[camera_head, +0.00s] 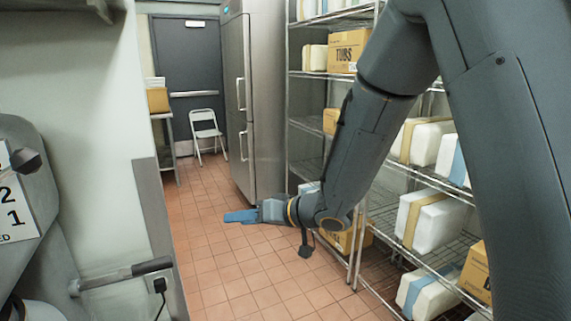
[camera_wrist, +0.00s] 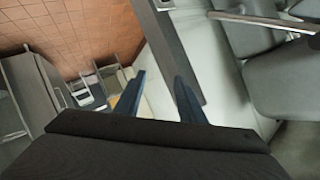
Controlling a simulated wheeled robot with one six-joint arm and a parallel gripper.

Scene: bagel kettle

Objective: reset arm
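My arm reaches in from the upper right in the head view and bends at the elbow, with its forearm lower than the shoulder. My gripper (camera_head: 232,216) has blue fingers and points left over the tiled floor, in the middle of the aisle. In the wrist view my gripper (camera_wrist: 161,76) shows two dark blue fingers standing apart, with nothing between them. The gripper is open and touches nothing that I can see.
A wire shelf (camera_head: 418,262) with boxes and white packages stands along the right, close behind my arm. A steel fridge (camera_head: 250,100), a folding chair (camera_head: 206,130) and a dark door (camera_head: 187,65) are farther back. A grey machine with a handle (camera_head: 122,277) stands at left. The tiled floor (camera_head: 215,265) is clear.

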